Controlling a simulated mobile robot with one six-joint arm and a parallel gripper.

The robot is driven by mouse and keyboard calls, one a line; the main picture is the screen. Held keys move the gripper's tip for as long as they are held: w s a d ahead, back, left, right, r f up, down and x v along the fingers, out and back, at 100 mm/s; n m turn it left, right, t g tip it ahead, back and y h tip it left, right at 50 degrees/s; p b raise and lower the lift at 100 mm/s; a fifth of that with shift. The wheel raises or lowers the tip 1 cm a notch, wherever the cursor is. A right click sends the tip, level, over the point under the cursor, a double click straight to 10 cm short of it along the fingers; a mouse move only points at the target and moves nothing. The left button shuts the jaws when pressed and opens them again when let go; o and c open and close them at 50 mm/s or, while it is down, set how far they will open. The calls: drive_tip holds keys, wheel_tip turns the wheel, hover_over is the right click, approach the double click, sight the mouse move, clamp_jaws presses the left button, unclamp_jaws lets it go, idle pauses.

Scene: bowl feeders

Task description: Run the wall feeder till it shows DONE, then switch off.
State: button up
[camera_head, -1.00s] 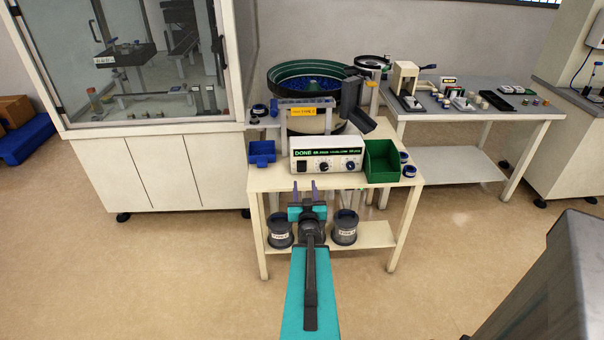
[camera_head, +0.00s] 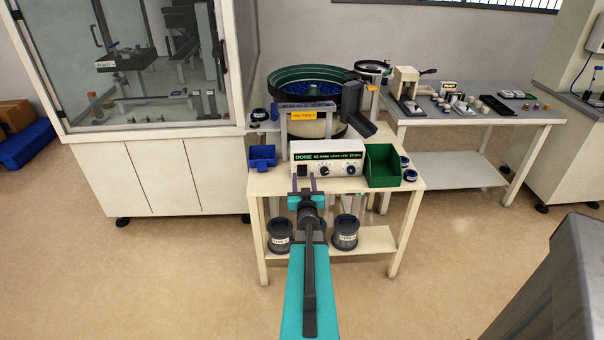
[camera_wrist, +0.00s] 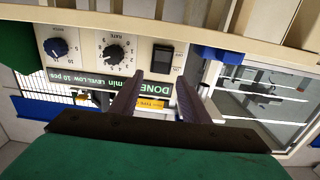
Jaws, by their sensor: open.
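The wall feeder is a green-rimmed round bowl (camera_head: 293,75) of blue parts on a cream bench. Its white control box (camera_head: 325,170) stands at the bench front, with a green display strip (camera_head: 310,157) reading DONE. A black rocker switch (camera_head: 302,170) sits at the left of the panel, with two knobs (camera_head: 351,169) to its right. The wrist view is upside down and shows the switch (camera_wrist: 164,60), a knob (camera_wrist: 113,48) and DONE again. My gripper (camera_head: 304,183) is open and empty, its fingers pointing at the panel just in front of the switch; I cannot tell if they touch.
A green bin (camera_head: 382,165) stands right of the box and a small blue bin (camera_head: 262,157) left of it. Two dark lidded pots (camera_head: 345,231) are on the shelf below. A glass-fronted cabinet (camera_head: 150,175) is at left, a side table (camera_head: 470,112) at right. The floor in front is clear.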

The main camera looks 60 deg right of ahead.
sight(303, 168)
drive_tip(key=shift+p+x, duration=0.35)
drive_tip(key=shift+x, duration=2)
drive_tip(key=c, duration=1.1)
